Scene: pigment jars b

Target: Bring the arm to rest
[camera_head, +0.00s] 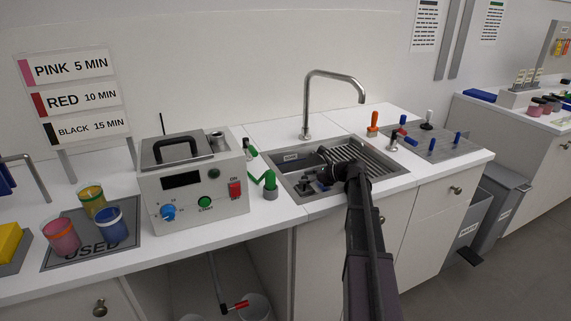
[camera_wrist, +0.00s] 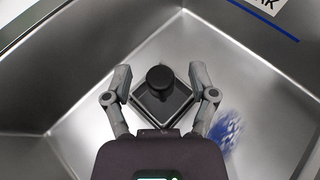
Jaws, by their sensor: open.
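My gripper (camera_wrist: 160,78) is open, its fingers spread in the wrist view. It also shows in the head view (camera_head: 316,180), low in the sink basin (camera_head: 277,178) at the end of my outstretched arm. Between and beyond the fingers in the wrist view is a dark square piece with a round black knob (camera_wrist: 160,77) on the basin floor. I cannot tell whether the fingers touch it; they do not grip it.
A blue patterned patch (camera_wrist: 229,130) shows in the basin, right of the fingers. The tap (camera_head: 307,110) rises behind the sink. A pegged drainboard (camera_head: 440,147) lies right.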

